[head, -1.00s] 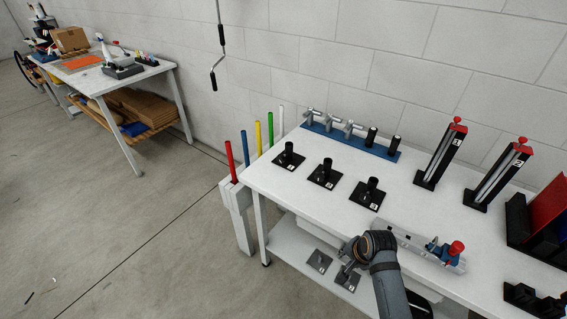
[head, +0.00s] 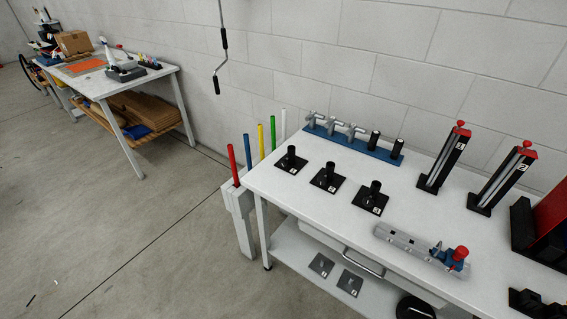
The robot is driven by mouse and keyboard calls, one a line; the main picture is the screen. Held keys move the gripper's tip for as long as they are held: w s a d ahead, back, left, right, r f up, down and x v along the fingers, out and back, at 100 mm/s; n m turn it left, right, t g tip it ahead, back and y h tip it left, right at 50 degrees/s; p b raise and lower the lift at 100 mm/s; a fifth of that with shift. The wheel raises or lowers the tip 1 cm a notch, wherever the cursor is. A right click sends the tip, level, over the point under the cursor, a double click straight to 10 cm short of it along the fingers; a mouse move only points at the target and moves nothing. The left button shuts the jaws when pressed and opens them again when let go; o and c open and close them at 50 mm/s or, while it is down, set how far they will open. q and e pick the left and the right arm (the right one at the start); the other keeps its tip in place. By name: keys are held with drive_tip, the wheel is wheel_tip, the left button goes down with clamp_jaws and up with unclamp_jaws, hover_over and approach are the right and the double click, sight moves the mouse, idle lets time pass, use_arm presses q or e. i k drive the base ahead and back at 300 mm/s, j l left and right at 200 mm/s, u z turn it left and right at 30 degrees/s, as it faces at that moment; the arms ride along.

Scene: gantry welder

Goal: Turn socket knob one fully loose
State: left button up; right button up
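Three black upright sockets on square black bases stand in a row on the white workbench (head: 290,195): a left one (head: 291,157), a middle one (head: 329,174) and a right one (head: 374,194). Each base has a small white label whose number is too small to read surely, so I cannot tell which one is socket one. Side knobs cannot be made out clearly at this size. Neither of my grippers is in view, and nothing is touching the sockets.
A blue rack (head: 352,143) is behind the sockets. A grey rail fixture (head: 405,242) with a red knob (head: 460,253) lies in front right. Two tall black stands (head: 445,158) (head: 503,178) are further right. Colored rods (head: 232,165) stand at the bench's left. A drawer handle (head: 362,264) sticks out in front.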

sight(282, 162)
drive_tip(key=i+j, duration=0.15)
drive_tip(key=j, duration=0.2)
drive_tip(key=i+j, duration=0.15)
drive_tip(key=j, duration=0.2)
drive_tip(key=i+j, duration=0.15)
drive_tip(key=j, duration=0.15)
drive_tip(key=i+j+z, duration=0.1)
drive_tip(key=j, duration=0.25)
drive_tip(key=i+j, duration=0.2)
drive_tip(key=j, duration=0.15)
drive_tip(key=i+j, duration=0.15)
drive_tip(key=j, duration=0.2)
